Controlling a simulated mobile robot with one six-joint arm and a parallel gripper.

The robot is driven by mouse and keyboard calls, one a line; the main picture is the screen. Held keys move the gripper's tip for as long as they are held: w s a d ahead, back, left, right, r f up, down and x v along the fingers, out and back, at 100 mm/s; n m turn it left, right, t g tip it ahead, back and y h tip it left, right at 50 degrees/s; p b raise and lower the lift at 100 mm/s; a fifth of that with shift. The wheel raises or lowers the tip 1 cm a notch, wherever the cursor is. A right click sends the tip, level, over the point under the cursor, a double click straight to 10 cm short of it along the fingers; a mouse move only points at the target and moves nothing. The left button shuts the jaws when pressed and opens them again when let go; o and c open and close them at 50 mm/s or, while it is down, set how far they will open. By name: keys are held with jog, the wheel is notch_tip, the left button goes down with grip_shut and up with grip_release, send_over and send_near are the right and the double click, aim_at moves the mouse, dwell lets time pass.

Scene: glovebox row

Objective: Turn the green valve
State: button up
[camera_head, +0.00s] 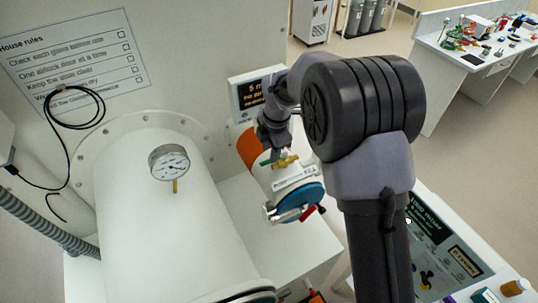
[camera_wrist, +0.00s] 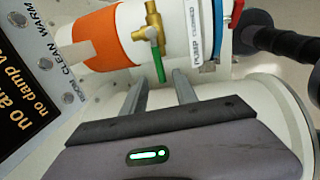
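The green valve is a small brass valve (camera_wrist: 152,26) with a green lever (camera_wrist: 158,64), fixed on the white cylinder with an orange band. In the wrist view the lever points down toward my gripper (camera_wrist: 161,80). My two fingers are apart, one on each side of the lever's line, with the lever end near the gap between the fingertips. No contact shows. In the head view my gripper (camera_head: 270,138) is just above the brass valve (camera_head: 288,161), and part of the green lever (camera_head: 268,161) shows beside it.
A label reading "PUMP CLOSED" (camera_wrist: 197,40) and a blue ring (camera_wrist: 226,20) lie right of the valve. A large white cylinder with a gauge (camera_head: 169,162) stands left in the head view. A dark display (camera_head: 250,94) is behind my gripper.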

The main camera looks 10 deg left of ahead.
aim_at(268, 160)
jog(key=f, duration=0.4)
jog(key=shift+w+a+f+p, duration=0.25)
jog(key=shift+w+f+p, duration=0.05)
jog(key=shift+w, duration=0.1)
grip_shut()
dwell(1.0)
